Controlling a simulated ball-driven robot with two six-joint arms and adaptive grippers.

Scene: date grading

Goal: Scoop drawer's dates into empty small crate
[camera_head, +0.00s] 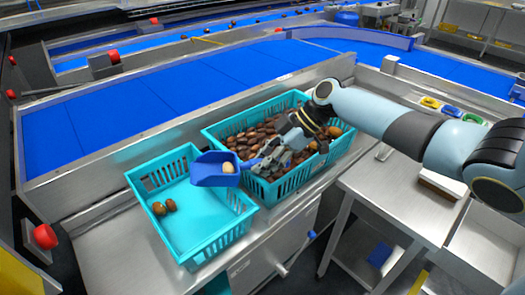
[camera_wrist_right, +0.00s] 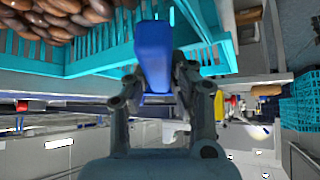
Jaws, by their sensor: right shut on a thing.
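My right gripper (camera_head: 277,157) is shut on the handle of a blue scoop (camera_head: 214,172); the handle (camera_wrist_right: 152,55) also shows between the fingers in the right wrist view. Two brown dates (camera_head: 171,205) lie at the small crate's left side. My right forearm reaches across a larger teal crate (camera_head: 303,178), which holds many dark dates (camera_head: 256,136). No open drawer is clear. My left gripper is not in view.
Both crates stand on a steel counter (camera_head: 124,259), close together. A blue conveyor (camera_head: 130,106) runs behind them, past a raised metal edge. A steel table (camera_head: 401,199) stands at the right. A red button (camera_head: 45,236) is at the left.

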